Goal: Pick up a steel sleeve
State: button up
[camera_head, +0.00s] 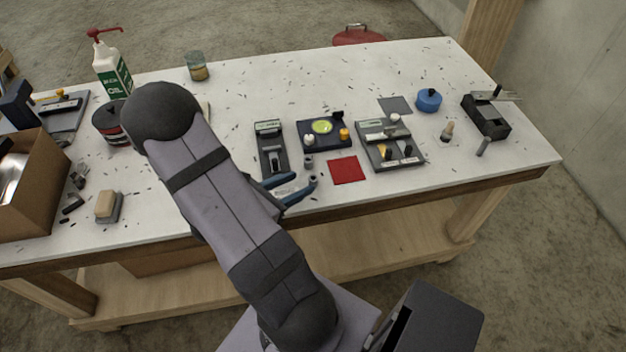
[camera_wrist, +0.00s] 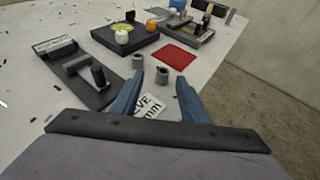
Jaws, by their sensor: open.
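Two small grey steel sleeves stand upright on the white table. The nearer sleeve (camera_head: 313,181) shows in the wrist view (camera_wrist: 162,76) between the tips of my blue fingers, or just past them, with a gap on each side. The farther sleeve (camera_head: 308,161) stands just beyond the left fingertip in the wrist view (camera_wrist: 138,62). My gripper (camera_head: 304,181) is open and empty, low over the table; its fingers also frame the wrist view (camera_wrist: 160,78). A white printed label (camera_wrist: 150,106) lies between the fingers, partly hidden.
A red square (camera_head: 346,170) lies right of the sleeves. A dark tray with a green disc (camera_head: 322,127), a long dark fixture (camera_head: 270,148) and a grey fixture (camera_head: 390,147) stand close behind. A cardboard box (camera_head: 32,195) stands far left. The table's front edge is near.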

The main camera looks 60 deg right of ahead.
aim_at(310, 181)
jog(key=x, duration=0.1)
jog(key=p+x, duration=0.1)
jog(key=x, duration=0.1)
jog(key=shift+s+f, duration=0.1)
jog(key=shift+s, duration=0.3)
jog(key=shift+d+f, duration=0.3)
jog(key=shift+d, duration=0.3)
grip_shut()
